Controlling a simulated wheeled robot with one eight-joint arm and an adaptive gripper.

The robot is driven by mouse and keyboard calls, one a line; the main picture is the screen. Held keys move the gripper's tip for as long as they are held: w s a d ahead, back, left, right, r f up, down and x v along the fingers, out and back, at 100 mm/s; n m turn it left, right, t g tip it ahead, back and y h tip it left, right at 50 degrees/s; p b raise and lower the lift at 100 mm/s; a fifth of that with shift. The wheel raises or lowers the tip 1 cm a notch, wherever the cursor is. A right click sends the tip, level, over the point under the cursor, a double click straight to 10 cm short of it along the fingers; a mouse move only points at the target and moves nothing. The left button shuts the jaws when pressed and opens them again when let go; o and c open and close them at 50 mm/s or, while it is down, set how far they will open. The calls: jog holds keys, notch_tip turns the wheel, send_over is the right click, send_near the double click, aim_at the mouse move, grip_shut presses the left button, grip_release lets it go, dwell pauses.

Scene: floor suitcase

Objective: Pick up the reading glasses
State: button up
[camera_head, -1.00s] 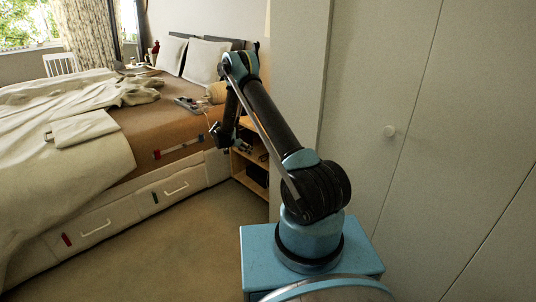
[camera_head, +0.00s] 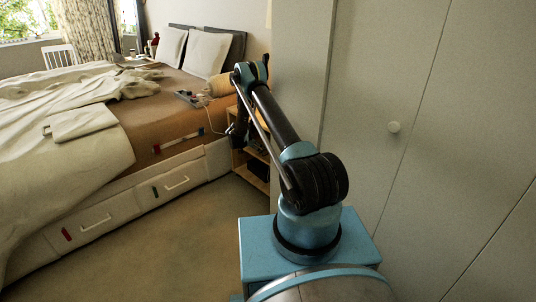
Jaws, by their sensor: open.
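I cannot make out the reading glasses in this view; they are hidden or too small to tell. My gripper (camera_head: 236,134) is small and dark, hanging below the bent end of my arm. It appears in front of the wooden bedside shelf unit (camera_head: 256,178), near the head end of the bed. It is open, and I see nothing held in it. My arm covers part of the shelf unit.
The bed (camera_head: 172,128) with drawers fills the left, with a crumpled cream cover (camera_head: 60,150) and pillows (camera_head: 206,53). A small grey item (camera_head: 186,97) lies on the mattress. Wardrobe doors (camera_head: 450,130) stand close on the right. The carpet (camera_head: 175,245) between is clear.

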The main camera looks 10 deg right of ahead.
aim_at(268, 150)
jog(key=shift+x, duration=2.8)
jog(key=shift+c, duration=0.3)
jog(key=c, duration=0.9)
